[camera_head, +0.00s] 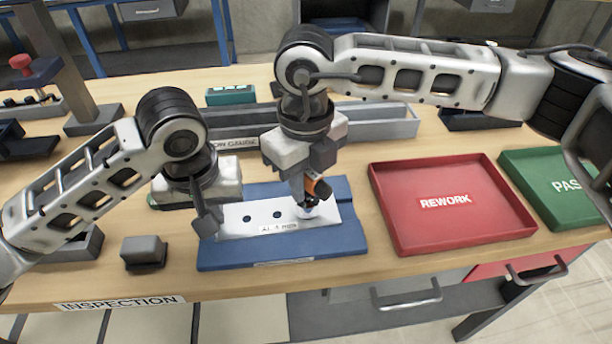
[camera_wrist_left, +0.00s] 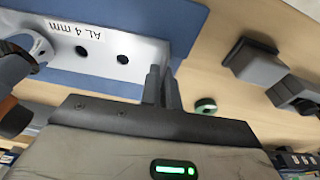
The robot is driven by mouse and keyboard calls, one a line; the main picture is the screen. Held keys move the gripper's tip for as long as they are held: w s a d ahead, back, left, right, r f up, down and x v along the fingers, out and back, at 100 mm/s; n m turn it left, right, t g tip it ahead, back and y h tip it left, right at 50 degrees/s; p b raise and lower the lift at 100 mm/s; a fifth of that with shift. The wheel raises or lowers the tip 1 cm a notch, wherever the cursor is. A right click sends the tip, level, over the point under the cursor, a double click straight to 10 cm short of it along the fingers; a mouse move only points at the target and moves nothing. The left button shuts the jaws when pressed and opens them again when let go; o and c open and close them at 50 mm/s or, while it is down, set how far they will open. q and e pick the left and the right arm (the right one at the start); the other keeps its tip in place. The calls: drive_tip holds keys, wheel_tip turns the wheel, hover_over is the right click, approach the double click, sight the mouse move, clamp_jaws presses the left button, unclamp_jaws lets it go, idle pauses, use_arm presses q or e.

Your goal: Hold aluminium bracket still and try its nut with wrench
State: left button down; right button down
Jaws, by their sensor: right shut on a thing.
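The aluminium bracket (camera_head: 262,219) is a pale plate with dark holes and a label, lying on a blue fixture (camera_head: 340,239). Its label reads AL 4 mm in the left wrist view (camera_wrist_left: 142,52). My right gripper (camera_head: 304,186) is shut on the wrench (camera_head: 320,187), which has an orange part, above the bracket's right end. The wrench head (camera_wrist_left: 40,45) is at the bracket; the nut is hidden or too small to tell. My left gripper (camera_wrist_left: 162,88) is at the bracket's left end, fingers close together with a narrow gap. I cannot tell whether they pinch the bracket.
A red REWORK tray (camera_head: 386,210) is right of the fixture, with a green PASS tray (camera_head: 530,157) beyond it. A grey block (camera_head: 144,248) stands at the left. A long grey rail tray (camera_head: 385,120) lies behind my grippers. The front table edge is close.

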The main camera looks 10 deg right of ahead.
drive_tip(key=shift+f, duration=0.1)
idle(0.4)
drive_tip(key=shift+m, duration=1.2)
drive_tip(key=shift+m, duration=1.1)
drive_tip(key=shift+m, duration=1.1)
